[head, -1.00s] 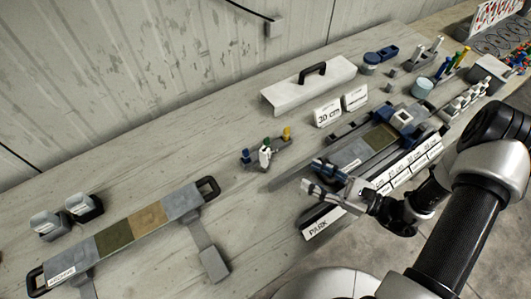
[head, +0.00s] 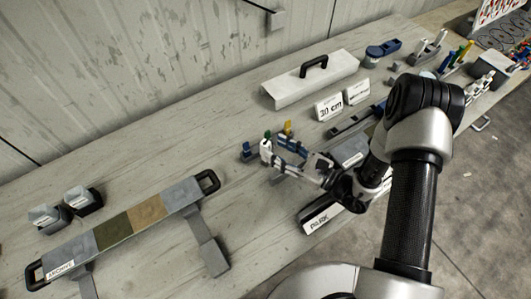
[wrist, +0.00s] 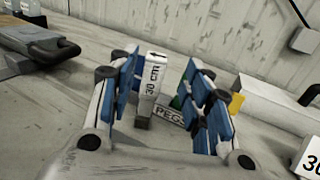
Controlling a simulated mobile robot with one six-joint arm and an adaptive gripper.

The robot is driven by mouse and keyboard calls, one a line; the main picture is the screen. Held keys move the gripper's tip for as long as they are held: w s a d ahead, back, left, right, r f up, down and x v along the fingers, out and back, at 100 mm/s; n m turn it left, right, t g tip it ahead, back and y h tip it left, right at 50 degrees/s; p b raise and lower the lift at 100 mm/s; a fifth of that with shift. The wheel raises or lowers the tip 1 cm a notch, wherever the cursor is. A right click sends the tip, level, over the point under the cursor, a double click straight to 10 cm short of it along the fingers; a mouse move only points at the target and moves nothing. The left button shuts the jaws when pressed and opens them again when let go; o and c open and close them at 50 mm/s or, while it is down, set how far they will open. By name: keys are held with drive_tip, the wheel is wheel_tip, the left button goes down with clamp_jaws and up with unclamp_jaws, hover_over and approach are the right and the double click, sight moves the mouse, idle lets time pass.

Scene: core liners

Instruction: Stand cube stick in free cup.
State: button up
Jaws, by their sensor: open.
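My gripper (head: 280,150) is open at the small peg rack in the middle of the bench. In the wrist view the gripper (wrist: 162,85) has blue-padded fingers on either side of a white upright stick (wrist: 152,75). The stick has a black arrow and dark lettering, and a narrower grey foot. Gaps show beside it, so it is not gripped. I cannot tell whether this is the cube stick. Two dark cups (head: 58,224) (head: 97,205) at the left each have a pale, labelled piece in them. I cannot make out which cup is free.
A "PEGS" label (wrist: 170,117) lies behind the stick. Blue (head: 246,153), green (head: 267,135) and yellow (head: 288,127) pegs stand close around my fingers. The archive tray (head: 205,240) is at left front, and a handled white cover (head: 300,88) behind. Bare bench lies left of the rack.

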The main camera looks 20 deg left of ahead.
sight(269, 146)
drive_tip(key=x, duration=0.4)
drive_tip(key=shift+s+a+r+b, duration=0.1)
drive_tip(key=shift+s+r+b, duration=0.05)
drive_tip(key=shift+s+b, duration=0.2)
drive_tip(key=shift+w+a, duration=0.25)
drive_tip(key=shift+a, duration=0.15)
drive_tip(key=shift+c, duration=0.5)
clamp_jaws()
